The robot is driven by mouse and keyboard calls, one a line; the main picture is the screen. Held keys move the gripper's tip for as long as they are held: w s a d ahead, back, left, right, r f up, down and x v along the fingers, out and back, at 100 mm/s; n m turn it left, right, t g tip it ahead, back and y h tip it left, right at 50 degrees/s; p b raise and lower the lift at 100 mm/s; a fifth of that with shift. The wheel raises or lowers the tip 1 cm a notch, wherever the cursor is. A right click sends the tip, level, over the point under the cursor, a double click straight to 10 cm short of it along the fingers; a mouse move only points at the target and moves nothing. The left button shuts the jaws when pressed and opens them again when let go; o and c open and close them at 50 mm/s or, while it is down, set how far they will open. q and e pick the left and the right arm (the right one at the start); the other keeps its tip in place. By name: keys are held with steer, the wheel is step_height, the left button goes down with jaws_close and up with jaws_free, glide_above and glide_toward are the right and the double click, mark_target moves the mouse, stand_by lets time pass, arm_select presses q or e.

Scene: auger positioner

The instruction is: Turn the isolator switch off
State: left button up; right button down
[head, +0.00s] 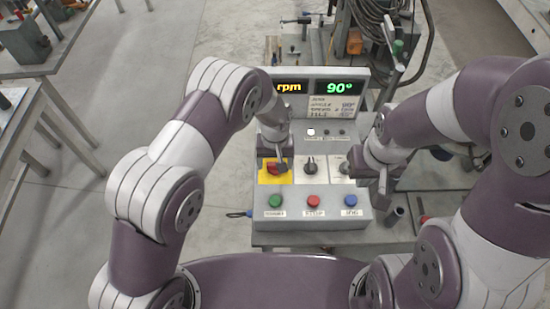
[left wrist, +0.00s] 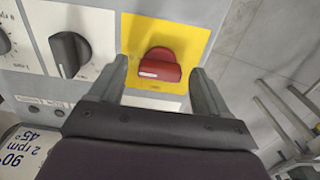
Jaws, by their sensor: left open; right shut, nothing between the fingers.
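The isolator switch is a red knob (head: 273,168) on a yellow plate (head: 275,179), at the left of the control box's panel in the head view. In the left wrist view the red knob (left wrist: 159,66) sits between my open fingers on its yellow plate (left wrist: 196,38), with a white mark at its left end. My left gripper (left wrist: 162,80) is open around the knob; I cannot tell whether the fingers touch it. In the head view my left gripper (head: 276,163) partly covers the knob. My right gripper (head: 383,190) is shut and empty at the box's right side.
Black knobs (head: 310,165) stand right of the switch. Green (head: 275,201), red (head: 314,201) and blue (head: 350,201) buttons line the box's front. Cables and a bench (head: 510,205) are at the right.

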arm_select(q)
steer(key=shift+f, duration=0.15)
steer(key=shift+c, duration=1.2)
steer(key=c, duration=0.8)
